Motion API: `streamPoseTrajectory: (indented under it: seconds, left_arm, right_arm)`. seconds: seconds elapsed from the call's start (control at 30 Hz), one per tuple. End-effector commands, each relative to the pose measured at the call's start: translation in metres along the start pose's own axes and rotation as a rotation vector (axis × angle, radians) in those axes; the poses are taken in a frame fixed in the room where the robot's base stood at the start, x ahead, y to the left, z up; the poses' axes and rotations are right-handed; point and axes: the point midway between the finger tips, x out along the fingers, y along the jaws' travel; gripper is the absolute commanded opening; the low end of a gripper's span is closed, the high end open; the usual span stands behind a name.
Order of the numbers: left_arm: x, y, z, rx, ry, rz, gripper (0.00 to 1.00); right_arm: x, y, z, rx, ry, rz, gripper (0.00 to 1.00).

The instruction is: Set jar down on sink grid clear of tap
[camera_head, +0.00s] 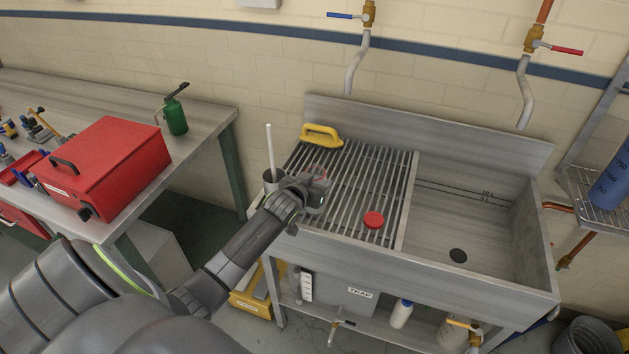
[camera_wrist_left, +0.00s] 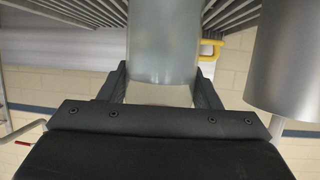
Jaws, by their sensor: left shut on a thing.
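My left gripper (camera_head: 318,188) is over the left part of the sink grid (camera_head: 390,185) in the head view. In the left wrist view it is shut on a clear greyish cylindrical jar (camera_wrist_left: 163,45), with a dark finger on each side. In the head view the gripper hides most of the jar. I cannot tell whether the jar's base touches the grid bars. A tap with a blue lever (camera_head: 368,14) and one with a red lever (camera_head: 535,42) are on the wall pipes behind the sink. My right gripper is not in view.
A grey cup (camera_head: 270,179) with a white rod stands close left of my gripper; a grey cylinder (camera_wrist_left: 285,60) is beside the jar. A red cap (camera_head: 373,220) and yellow-handled tool (camera_head: 322,134) lie on the grid. The basin (camera_head: 470,225) is open at right.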

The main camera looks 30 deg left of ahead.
Motion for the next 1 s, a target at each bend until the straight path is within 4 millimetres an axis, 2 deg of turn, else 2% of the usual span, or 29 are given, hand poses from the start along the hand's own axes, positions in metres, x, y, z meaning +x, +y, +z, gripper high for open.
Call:
streamPoseTrajectory:
  seconds: [0.3, 0.33, 0.5, 0.83, 1.0]
  left_arm:
    - [0.001, 0.000, 0.002, 0.001, 0.003, 0.001, 0.19]
    - [0.001, 0.000, 0.003, 0.000, 0.000, 0.000, 0.60]
    - [0.001, 0.000, 0.002, 0.000, 0.000, 0.000, 0.79]
    - [-0.001, 0.000, -0.002, 0.001, 0.001, 0.000, 0.79]
    - [-0.015, -0.001, 0.000, 0.002, 0.000, 0.000, 0.79]
  right_arm:
    - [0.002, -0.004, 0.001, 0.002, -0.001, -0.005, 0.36]
    - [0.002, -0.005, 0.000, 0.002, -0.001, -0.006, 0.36]
    - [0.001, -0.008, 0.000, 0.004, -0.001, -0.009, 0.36]
    - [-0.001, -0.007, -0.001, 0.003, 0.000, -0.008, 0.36]
    - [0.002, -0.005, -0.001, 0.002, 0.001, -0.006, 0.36]
